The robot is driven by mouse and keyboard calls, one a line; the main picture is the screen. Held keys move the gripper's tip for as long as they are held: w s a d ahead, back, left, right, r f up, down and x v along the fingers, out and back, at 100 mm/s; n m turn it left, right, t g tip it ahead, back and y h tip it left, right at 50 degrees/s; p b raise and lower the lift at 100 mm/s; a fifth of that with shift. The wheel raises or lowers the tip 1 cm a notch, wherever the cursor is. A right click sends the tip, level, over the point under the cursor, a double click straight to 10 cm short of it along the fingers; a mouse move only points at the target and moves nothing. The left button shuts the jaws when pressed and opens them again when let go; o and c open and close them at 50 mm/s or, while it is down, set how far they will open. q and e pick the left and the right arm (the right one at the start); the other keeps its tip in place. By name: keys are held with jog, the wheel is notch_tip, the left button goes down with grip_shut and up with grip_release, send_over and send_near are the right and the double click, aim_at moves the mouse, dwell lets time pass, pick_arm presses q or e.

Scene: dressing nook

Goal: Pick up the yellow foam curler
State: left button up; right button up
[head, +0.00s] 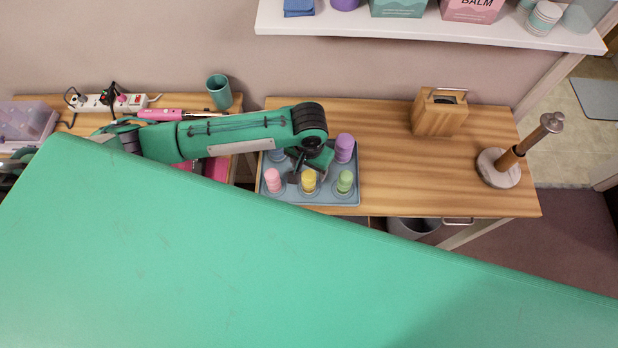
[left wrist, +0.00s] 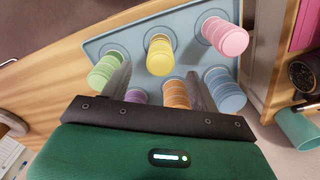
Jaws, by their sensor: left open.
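The yellow foam curler (head: 308,181) stands in the middle of the near row of a blue-grey tray (head: 353,198), between a pink curler (head: 272,181) and a green curler (head: 345,182). My left gripper (head: 303,173) is over the tray, just behind the yellow curler. In the left wrist view the yellow curler (left wrist: 159,58) shows between the tips of the open, empty fingers (left wrist: 158,70). I cannot tell whether the tips reach around it. My right gripper is not in view.
Purple (left wrist: 135,97), orange (left wrist: 176,93) and blue (left wrist: 225,90) curlers stand in the tray's other row, close to the fingers. A wooden box (head: 438,117) and an upright holder (head: 500,167) stand to the right. The wooden top (head: 385,160) between is clear.

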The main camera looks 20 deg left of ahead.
aim_at(309, 175)
pick_arm(q)
jog(key=shift+f, duration=0.55)
jog(key=shift+w+f, duration=0.15)
jog(key=shift+f, duration=0.1)
jog(key=shift+f+p, duration=0.55)
jog(key=shift+f, duration=0.15)
notch_tip(309, 175, down, 3)
jog(key=shift+f+p, duration=0.15)
jog(key=shift+p, duration=0.3)
jog(key=shift+f, duration=0.3)
jog(key=c, duration=0.9)
jog(key=shift+c, duration=0.7)
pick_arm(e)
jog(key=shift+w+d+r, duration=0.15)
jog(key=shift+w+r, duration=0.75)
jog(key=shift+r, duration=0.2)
